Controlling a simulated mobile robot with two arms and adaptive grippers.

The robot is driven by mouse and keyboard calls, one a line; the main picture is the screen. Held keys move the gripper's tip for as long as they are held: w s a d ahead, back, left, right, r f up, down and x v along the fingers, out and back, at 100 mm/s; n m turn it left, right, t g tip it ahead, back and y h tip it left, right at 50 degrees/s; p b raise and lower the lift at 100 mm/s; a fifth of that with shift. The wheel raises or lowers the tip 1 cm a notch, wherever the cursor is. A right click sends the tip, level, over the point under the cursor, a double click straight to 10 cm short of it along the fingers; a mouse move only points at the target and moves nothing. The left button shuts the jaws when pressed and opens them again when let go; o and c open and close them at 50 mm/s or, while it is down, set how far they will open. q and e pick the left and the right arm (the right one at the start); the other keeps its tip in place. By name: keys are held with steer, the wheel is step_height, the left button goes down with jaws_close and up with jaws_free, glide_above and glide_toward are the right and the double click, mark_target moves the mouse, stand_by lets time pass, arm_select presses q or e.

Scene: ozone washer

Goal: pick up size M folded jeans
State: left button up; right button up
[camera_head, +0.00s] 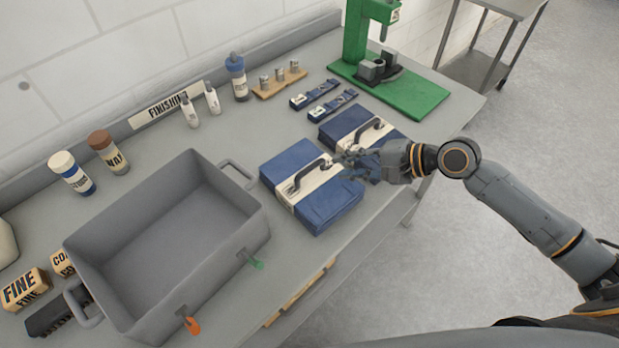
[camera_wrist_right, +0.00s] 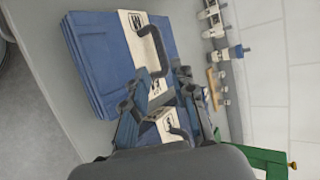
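Two folded blue jeans bundles with cream bands and dark handles lie on the grey workbench (camera_head: 250,122). The nearer, larger-looking bundle (camera_head: 332,207) is beside the grey bin; its band carries a dark mark that looks like an M in the right wrist view (camera_wrist_right: 95,62). The other bundle (camera_head: 342,129) lies behind it to the right, partly hidden by my right gripper; its size mark is unreadable. My right gripper (camera_head: 353,161) appears open and empty, over the gap between the bundles, near the nearer one's right edge. It also shows in the wrist view (camera_wrist_right: 158,92). My left gripper is out of view.
A deep grey bin (camera_head: 241,217) with side handles stands left of the nearer bundle. Bottles (camera_head: 237,77), a wooden holder (camera_head: 280,82) and two dark strips (camera_head: 331,106) sit behind. A green press (camera_head: 405,95) stands at the far right end.

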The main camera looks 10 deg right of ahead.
mark_target(314, 166)
steer(key=x, duration=0.2)
steer(key=p+x, duration=0.1)
steer(key=x, duration=0.2)
steer(key=p+x, duration=0.1)
steer(key=x, duration=0.2)
steer(key=shift+w, duration=0.35)
steer(key=shift+w+a+f, duration=0.1)
steer(key=shift+a+f, duration=0.05)
steer(key=shift+f, duration=0.05)
jaws_close()
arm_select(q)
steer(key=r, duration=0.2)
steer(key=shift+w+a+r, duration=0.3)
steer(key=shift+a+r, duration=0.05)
arm_select(e)
steer(key=shift+r, duration=0.1)
